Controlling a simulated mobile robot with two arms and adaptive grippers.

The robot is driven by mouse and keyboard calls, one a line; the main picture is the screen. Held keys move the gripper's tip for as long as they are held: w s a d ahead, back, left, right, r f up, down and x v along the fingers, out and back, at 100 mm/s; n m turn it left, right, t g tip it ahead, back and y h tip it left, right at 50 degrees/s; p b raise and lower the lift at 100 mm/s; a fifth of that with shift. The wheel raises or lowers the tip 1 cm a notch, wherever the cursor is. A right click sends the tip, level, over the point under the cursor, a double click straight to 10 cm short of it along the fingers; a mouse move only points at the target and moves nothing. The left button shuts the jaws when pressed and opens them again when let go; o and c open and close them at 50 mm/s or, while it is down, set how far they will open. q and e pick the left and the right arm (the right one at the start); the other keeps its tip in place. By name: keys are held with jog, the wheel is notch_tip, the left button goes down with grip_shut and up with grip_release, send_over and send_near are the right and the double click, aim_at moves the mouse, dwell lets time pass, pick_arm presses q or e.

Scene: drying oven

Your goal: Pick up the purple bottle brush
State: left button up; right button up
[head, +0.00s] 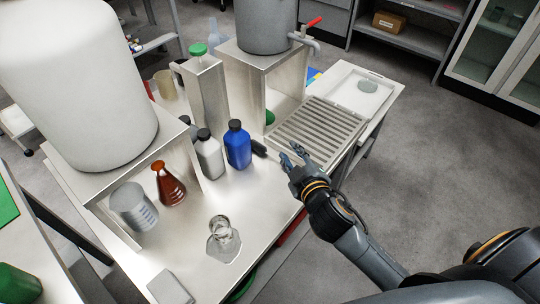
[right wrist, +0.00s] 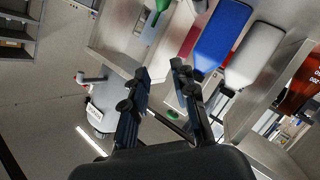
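I cannot make out a purple bottle brush in either view. A small dark object (head: 258,148) lies on the bench just right of the blue bottle (head: 238,146); I cannot tell what it is. My right gripper (head: 291,154) is above the bench, near the front left corner of the slatted drain rack, to the right of the dark object. Its two fingers (right wrist: 160,73) are apart with nothing between them in the right wrist view. My left gripper is not in view.
A grey-white bottle (head: 209,156), red flask (head: 170,186), beaker (head: 133,206) and clear flask (head: 222,241) stand on the bench. A large white tank (head: 85,80) and a grey tank (head: 264,25) stand on raised stands. The slatted rack (head: 318,132) lies right.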

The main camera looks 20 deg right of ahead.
jog(key=w+a+r+n+t+y, duration=0.3)
jog(key=a+r+n+t+y, duration=0.15)
jog(key=r+n, duration=0.4)
jog(key=s+a+r+n+g+y, duration=0.2)
jog(key=a+r+n+g+y, duration=0.4)
jog(key=a+n+y, duration=0.7)
jog(key=s+d+f+n+g+h, duration=0.2)
jog(key=d+f+n+g+h, duration=0.35)
jog(key=f+n+g, duration=0.4)
jog(key=w+d+f+n+h, duration=0.1)
jog(key=d+f+n+h, duration=0.2)
jog(key=d, duration=0.6)
jog(key=w+d+f+h, duration=0.1)
jog(key=d+f+h, duration=0.3)
jog(key=d, duration=0.5)
jog(key=h, duration=0.2)
send_near(278, 161)
jog(key=s+d, duration=0.1)
jog(key=s+f, duration=0.1)
jog(key=s+d+f, duration=0.1)
jog(key=s, duration=0.1)
jog(key=shift+d, duration=0.35)
jog(key=shift+p+x, duration=0.6)
jog(key=shift+x, duration=2.3)
